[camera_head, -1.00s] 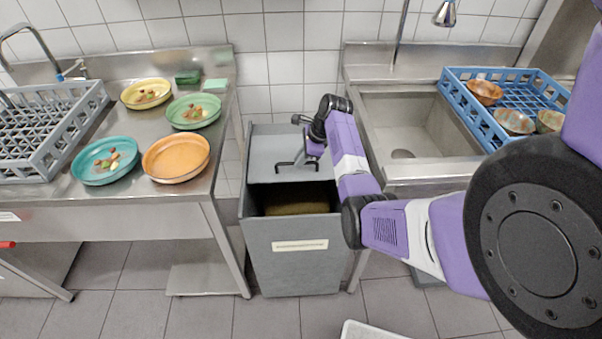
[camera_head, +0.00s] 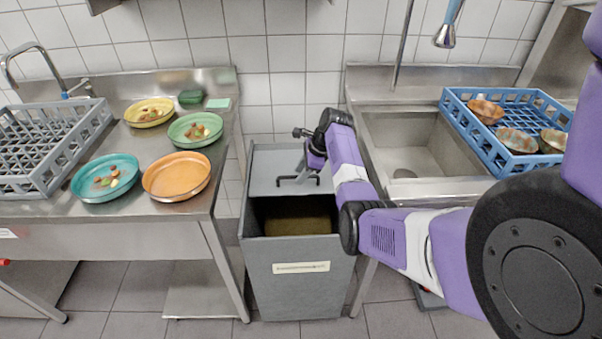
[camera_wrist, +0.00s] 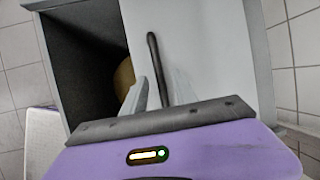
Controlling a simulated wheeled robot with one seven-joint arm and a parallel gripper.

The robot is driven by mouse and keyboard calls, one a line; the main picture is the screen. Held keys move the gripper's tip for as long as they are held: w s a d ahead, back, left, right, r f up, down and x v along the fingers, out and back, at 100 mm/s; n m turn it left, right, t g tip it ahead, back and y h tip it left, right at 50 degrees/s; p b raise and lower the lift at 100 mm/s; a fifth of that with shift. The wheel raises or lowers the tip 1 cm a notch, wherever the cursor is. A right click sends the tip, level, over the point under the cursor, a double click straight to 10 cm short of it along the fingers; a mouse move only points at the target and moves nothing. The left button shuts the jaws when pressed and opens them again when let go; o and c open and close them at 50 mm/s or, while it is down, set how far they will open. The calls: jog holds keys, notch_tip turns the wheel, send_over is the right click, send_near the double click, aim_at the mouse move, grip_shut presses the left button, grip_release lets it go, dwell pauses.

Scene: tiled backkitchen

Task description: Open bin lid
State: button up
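The grey bin (camera_head: 300,285) stands on the floor between the two steel counters. Its light grey lid (camera_head: 268,162) stands raised at the back, so the bin's dark inside shows in front with something brownish at the bottom. The dark bar handle (camera_head: 284,181) is on the lid; it also shows in the wrist view (camera_wrist: 153,55), across the lid (camera_wrist: 205,50). My gripper (camera_head: 300,172) is at the lid. In the wrist view my gripper's fingertips (camera_wrist: 155,75) are on either side of the handle. Whether they press on the bar is unclear.
The left counter holds an orange plate (camera_head: 176,177), a teal plate (camera_head: 90,190), a yellow plate (camera_head: 133,122), a green plate (camera_head: 178,137) and a grey rack (camera_head: 75,158). A sink (camera_head: 410,165) and a blue crate (camera_head: 505,165) with bowls are at right.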

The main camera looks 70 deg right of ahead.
jog(key=v, duration=0.7)
jog(key=shift+s+r, duration=0.15)
jog(key=shift+r, duration=0.25)
dwell(0.3)
